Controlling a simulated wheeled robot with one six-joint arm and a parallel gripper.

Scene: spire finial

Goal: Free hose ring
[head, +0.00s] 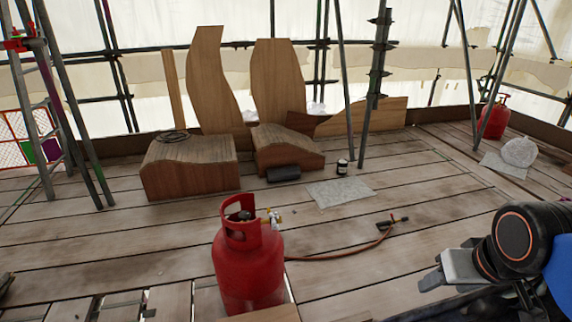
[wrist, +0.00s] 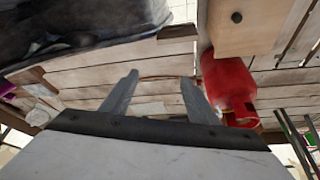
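A red gas cylinder (head: 250,265) stands upright on the planks in the head view, with a brass valve (head: 272,217) near its collar. A brown hose (head: 340,257) runs from behind it to a dark torch handle (head: 392,224) on the floor. A dark coiled ring (head: 172,136) lies on the left wooden block; whether it is hose is unclear. My gripper (wrist: 158,78) is open and empty, its two fingers apart. The cylinder (wrist: 230,85) shows right of the fingers in the wrist view, and the thin hose (wrist: 160,77) shows beyond their tips. Any ring on the hose is hidden or too small.
Wooden blocks (head: 190,170) and tall curved panels (head: 278,82) stand at the back. Scaffold poles (head: 375,80) rise mid-deck. A grey sheet (head: 340,192) and black can (head: 342,166) lie beyond the torch. Another red cylinder (head: 494,120) stands far right. Gaps show in the front-left planks.

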